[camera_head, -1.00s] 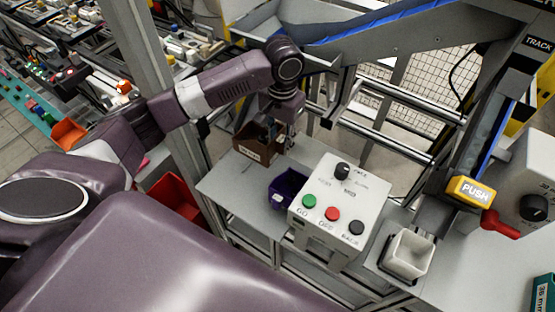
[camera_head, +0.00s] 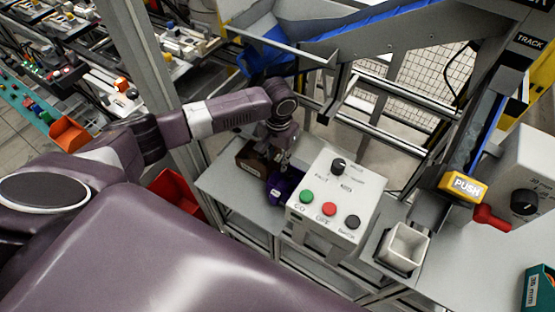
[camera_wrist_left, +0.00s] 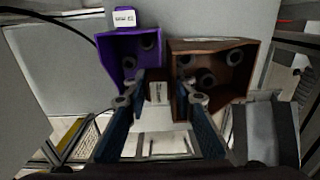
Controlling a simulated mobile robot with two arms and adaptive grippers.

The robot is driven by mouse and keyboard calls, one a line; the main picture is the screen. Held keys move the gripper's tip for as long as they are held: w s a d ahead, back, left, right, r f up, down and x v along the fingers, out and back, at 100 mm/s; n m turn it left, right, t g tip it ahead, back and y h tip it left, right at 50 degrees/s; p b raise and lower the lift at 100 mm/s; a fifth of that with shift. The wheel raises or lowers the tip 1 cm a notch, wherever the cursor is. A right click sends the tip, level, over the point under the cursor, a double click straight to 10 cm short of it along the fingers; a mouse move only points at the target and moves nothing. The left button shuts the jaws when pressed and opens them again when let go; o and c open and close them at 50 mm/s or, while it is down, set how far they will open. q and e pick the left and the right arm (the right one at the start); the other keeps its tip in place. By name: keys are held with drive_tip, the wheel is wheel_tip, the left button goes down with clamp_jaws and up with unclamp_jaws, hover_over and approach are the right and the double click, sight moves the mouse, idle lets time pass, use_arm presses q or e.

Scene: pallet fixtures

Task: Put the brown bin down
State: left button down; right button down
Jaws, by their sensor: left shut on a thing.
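The brown bin (camera_head: 251,157) is on or just above the left part of the grey shelf (camera_head: 233,192); I cannot tell whether it touches. In the left wrist view the brown bin (camera_wrist_left: 234,62) opens toward the camera and shows several round parts inside. My left gripper (camera_head: 281,166) is shut on its labelled tab, which sits between the fingers (camera_wrist_left: 158,98). The purple bin (camera_head: 289,187) is close beside it, partly hidden by the gripper in the head view. The purple bin also shows in the left wrist view (camera_wrist_left: 115,55), with round parts inside. My right gripper is out of view.
A white control box (camera_head: 335,193) with green, red and black buttons stands right of the purple bin. A white square cup (camera_head: 405,247) is farther right. A red bin (camera_head: 178,195) is lower left of the shelf, near a metal post (camera_head: 150,60).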

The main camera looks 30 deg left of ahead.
use_arm(q)
drive_tip(key=shift+f, duration=0.5)
drive_tip(key=c, duration=1.7)
unclamp_jaws()
drive_tip(key=shift+o, duration=0.5)
drive_tip(key=shift+r, duration=0.1)
wheel_tip(320, 180, up, 12)
drive_tip(key=shift+d+f+b, duration=0.15)
drive_tip(key=shift+b, duration=0.5)
drive_tip(key=shift+r, duration=0.6)
